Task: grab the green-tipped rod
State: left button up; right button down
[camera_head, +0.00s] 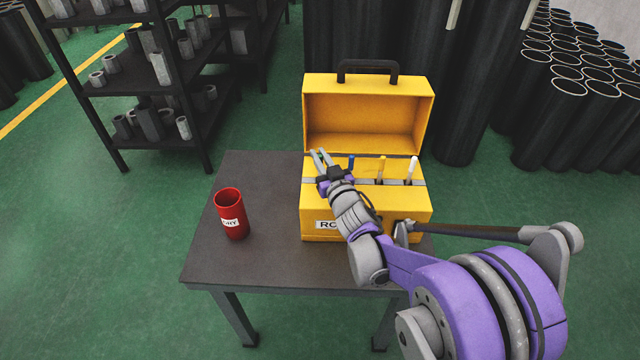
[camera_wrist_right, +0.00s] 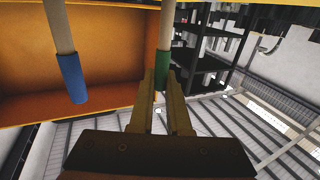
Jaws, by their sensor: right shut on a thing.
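The green-tipped rod (camera_wrist_right: 163,62) has a pale shaft and a green end in the right wrist view. My right gripper (camera_wrist_right: 161,82) is shut on its green end, one finger on each side. My left gripper is not in view.
A yellow-tipped rod (camera_head: 382,167) and a white-tipped rod (camera_head: 412,168) stand further right in the toolbox. The raised lid (camera_head: 367,100) is behind. A red cup (camera_head: 231,214) stands on the dark table (camera_head: 265,265), left of the toolbox, with clear tabletop around it.

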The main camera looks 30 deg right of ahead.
jog(key=shift+r, duration=0.1)
dwell(0.8)
notch_tip(320, 180, up, 18)
jog(key=p, duration=0.3)
dwell(0.4)
dwell(1.4)
